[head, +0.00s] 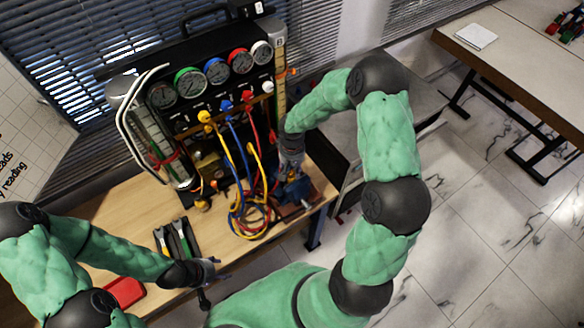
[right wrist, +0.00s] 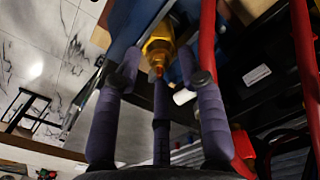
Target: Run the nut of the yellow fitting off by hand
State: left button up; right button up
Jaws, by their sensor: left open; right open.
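The yellow fitting (right wrist: 158,44) shows in the right wrist view as a brass-yellow body with a small orange-red tip facing my right gripper. Blue vise-like parts stand beside it. My right gripper (right wrist: 160,80) is open. Its purple fingers are spread below and around the tip in the picture; I see no clear contact. My left gripper (head: 208,270) is open and empty near the bench's front edge. I cannot make out the nut's edges.
The gauge rig (head: 190,98) stands at the back of the bench (head: 120,215). Yellow, blue and red hoses (head: 250,205) hang and coil close left of the vise. A red hose (right wrist: 207,40) passes close to my right fingers. Pliers-like tools (head: 177,238) and a red case (head: 124,292) lie front left.

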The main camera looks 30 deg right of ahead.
jog(key=shift+f, duration=0.1)
grip_shut()
